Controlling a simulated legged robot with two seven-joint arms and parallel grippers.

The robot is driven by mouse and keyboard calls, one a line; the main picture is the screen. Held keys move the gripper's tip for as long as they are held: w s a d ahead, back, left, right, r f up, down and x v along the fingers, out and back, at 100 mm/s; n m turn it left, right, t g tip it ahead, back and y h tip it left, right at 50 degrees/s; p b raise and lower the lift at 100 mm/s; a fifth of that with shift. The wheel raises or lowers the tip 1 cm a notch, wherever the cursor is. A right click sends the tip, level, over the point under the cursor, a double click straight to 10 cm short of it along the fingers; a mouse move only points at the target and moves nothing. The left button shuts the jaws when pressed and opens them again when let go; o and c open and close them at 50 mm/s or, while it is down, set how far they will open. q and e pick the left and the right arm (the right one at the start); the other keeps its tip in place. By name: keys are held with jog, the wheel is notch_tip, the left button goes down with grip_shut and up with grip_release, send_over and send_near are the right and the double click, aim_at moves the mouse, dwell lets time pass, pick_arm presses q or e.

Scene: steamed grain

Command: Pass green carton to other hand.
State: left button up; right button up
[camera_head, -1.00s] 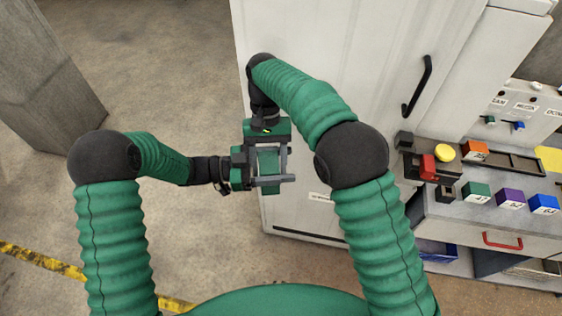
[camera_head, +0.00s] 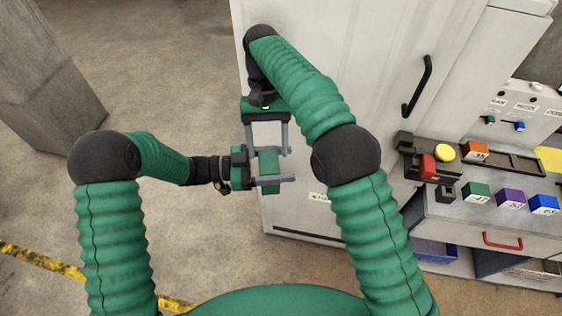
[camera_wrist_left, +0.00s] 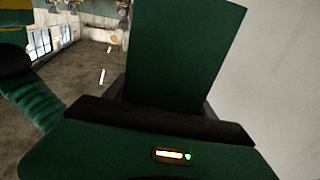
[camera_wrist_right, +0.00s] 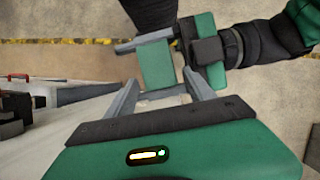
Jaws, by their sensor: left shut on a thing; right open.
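The green carton (camera_head: 269,172) is held in the air in front of the white cabinet. My left gripper (camera_head: 270,168) is shut on it from the left. The carton fills the upper middle of the left wrist view (camera_wrist_left: 185,55). My right gripper (camera_head: 268,151) is open, above the carton in the head view, with its fingers pointing down toward it. In the right wrist view the carton (camera_wrist_right: 157,66) shows just beyond the open fingertips. The right gripper's jaws hold nothing; the exact gap to the carton is hard to judge.
A tall white cabinet (camera_head: 330,60) with a black handle (camera_head: 417,87) stands close behind the grippers. At right, a counter holds small coloured boxes, including a green one (camera_head: 476,192) and an orange one (camera_head: 475,151). Floor at left is clear up to a concrete pillar (camera_head: 45,80).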

jog(key=shift+v, duration=0.85)
jog(key=shift+w+r, duration=0.15)
jog(key=s+d+f+m+t+y, duration=0.15)
jog(key=d+t, duration=0.25)
jog(key=d, duration=0.9)
jog(key=s+d+f+t, duration=0.1)
jog(key=s+d+f, duration=0.2)
jog(key=s+f, duration=0.2)
jog(key=s+d+f+n+t+h, duration=0.1)
jog(key=s+f, duration=0.4)
jog(key=s, duration=0.5)
jog(key=d+t, duration=0.1)
jog(key=d, duration=0.1)
jog(key=shift+s+d, duration=0.2)
jog(key=shift+d, duration=0.1)
jog(key=shift+d+f+n+h, duration=0.15)
jog(key=shift+d+n+h, duration=0.05)
jog(key=shift+n+h, duration=0.05)
